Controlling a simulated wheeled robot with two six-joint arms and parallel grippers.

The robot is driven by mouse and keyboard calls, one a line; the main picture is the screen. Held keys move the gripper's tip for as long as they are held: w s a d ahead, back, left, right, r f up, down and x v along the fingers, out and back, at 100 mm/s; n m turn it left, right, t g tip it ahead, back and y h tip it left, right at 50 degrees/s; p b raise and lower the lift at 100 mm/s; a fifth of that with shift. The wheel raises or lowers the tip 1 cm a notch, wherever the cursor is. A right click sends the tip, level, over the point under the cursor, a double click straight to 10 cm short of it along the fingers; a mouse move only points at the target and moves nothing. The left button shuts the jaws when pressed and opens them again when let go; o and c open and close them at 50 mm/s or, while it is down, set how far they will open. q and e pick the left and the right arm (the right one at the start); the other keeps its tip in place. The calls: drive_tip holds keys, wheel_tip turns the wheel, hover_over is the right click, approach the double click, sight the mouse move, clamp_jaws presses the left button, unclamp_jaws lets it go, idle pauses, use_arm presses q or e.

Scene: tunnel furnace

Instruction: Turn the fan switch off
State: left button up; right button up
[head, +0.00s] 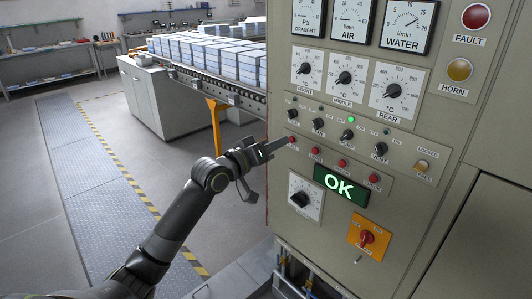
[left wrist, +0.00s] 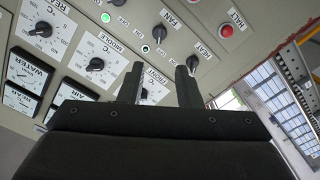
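The fan switch is a dark rotary knob (head: 318,124), second from the left in the row of knobs on the grey control panel. In the left wrist view the fan knob (left wrist: 158,32) shows above the fingertips, beside its label, and the small lamp (left wrist: 145,49) beside it looks dark. The heat knob (left wrist: 192,62) is closer, by the right-hand finger. My left gripper (head: 274,154) is open and empty, in front of the panel's left edge, below and left of the fan knob; its spread fingers (left wrist: 160,86) point toward the panel. My right gripper is not in view.
Red buttons, including the halt button (left wrist: 225,30), sit near the knobs. One green lamp (head: 350,120) is lit. Below are an OK display (head: 340,186) and an orange switch plate (head: 368,237). A loaded conveyor (head: 215,82) runs behind; floor at left is free.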

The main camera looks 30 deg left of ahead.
use_arm(q)
drive_tip(key=shift+v, duration=1.5)
drive_tip(key=a+f+n+g+y+b, duration=0.1)
drive_tip(key=a+f+g+y, duration=0.2)
drive_tip(key=f, duration=1.1)
drive_tip(key=a+f+n+y, duration=0.15)
drive_tip(key=a+f, duration=0.45)
drive_tip(key=f, duration=0.8)
drive_tip(key=s+a+f+g+y, duration=0.1)
drive_tip(key=s+f+g, duration=0.1)
drive_tip(key=s+f, duration=0.35)
drive_tip(key=s+f+g+y+b, duration=0.1)
drive_tip(key=s+f, duration=0.2)
drive_tip(key=f, duration=0.6)
drive_tip(key=s+a+f+g+y, duration=0.1)
drive_tip(key=s+f+g, duration=0.1)
drive_tip(key=s+f, duration=0.35)
drive_tip(key=s+d+f+m+g, duration=0.3)
drive_tip(key=s+f+g, duration=0.1)
drive_tip(key=s+f, duration=1.4)
drive_tip(key=s+d+f+m+g, duration=0.1)
drive_tip(key=s+d+f+g, duration=0.1)
drive_tip(key=s, duration=0.9)
drive_tip(key=s+d+f+m+g+b, duration=0.1)
drive_tip(key=s+d+f, duration=0.3)
drive_tip(key=s, duration=0.7)
wheel_tip(320, 180, down, 2)
drive_tip(key=shift+d+f+g, duration=0.1)
drive_tip(key=shift+d+g, duration=0.25)
drive_tip(key=shift+g, duration=0.05)
